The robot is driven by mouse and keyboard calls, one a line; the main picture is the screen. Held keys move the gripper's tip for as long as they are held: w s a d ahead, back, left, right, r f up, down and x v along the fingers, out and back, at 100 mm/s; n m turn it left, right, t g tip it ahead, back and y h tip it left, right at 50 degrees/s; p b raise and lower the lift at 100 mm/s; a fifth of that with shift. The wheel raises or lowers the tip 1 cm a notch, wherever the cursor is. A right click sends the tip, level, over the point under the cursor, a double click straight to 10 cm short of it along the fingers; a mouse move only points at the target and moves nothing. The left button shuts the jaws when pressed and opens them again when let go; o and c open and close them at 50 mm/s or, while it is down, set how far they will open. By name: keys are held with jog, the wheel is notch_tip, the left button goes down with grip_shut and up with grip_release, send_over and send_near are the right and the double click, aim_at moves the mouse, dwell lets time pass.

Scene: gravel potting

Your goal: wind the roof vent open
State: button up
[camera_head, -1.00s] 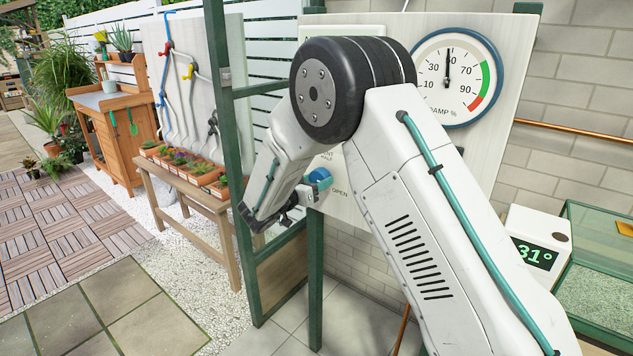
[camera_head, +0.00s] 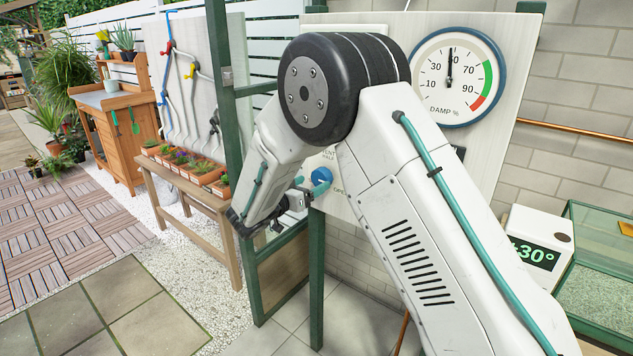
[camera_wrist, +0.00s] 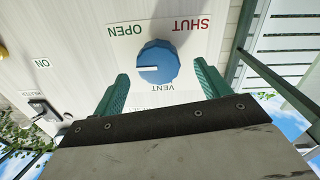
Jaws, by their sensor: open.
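The blue vent knob (camera_wrist: 158,62) is on a pale panel in the wrist view, which shows the panel upside down. Its white pointer line points left, toward the side of the OPEN label (camera_wrist: 125,30); the SHUT label (camera_wrist: 190,25) is on the other side. My gripper (camera_wrist: 163,78) is open, its green fingers to either side of the knob's near edge with gaps on both sides. In the head view the knob (camera_head: 322,177) shows just right of my gripper (camera_head: 300,196), which seems a little apart from it. The vent itself cannot be made out.
A toggle switch (camera_wrist: 40,110) with an ON label is on the same panel. The damp dial (camera_head: 459,77) is higher on the panel. A green frame post (camera_head: 226,150) stands close left of my arm.

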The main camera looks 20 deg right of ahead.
jog(key=v, duration=0.4)
jog(key=shift+a, duration=0.1)
jog(key=s+d+n+g+y, duration=0.2)
jog(key=s+d+n+g, duration=0.25)
jog(key=s, duration=0.45)
jog(key=s+d+n+g+y, duration=0.2)
jog(key=s+d+n+g, duration=0.25)
jog(key=s, duration=0.55)
jog(key=s+r+y, duration=0.3)
jog(key=s, duration=0.5)
jog(key=s+d+r+y, duration=0.1)
jog(key=s+r+y, duration=0.2)
jog(key=s, duration=0.6)
jog(key=s+r+y, duration=0.4)
jog(key=s+y, duration=0.1)
jog(key=s, duration=0.3)
jog(key=shift+s+d+n+t, duration=0.3)
jog(key=shift+n, duration=0.1)
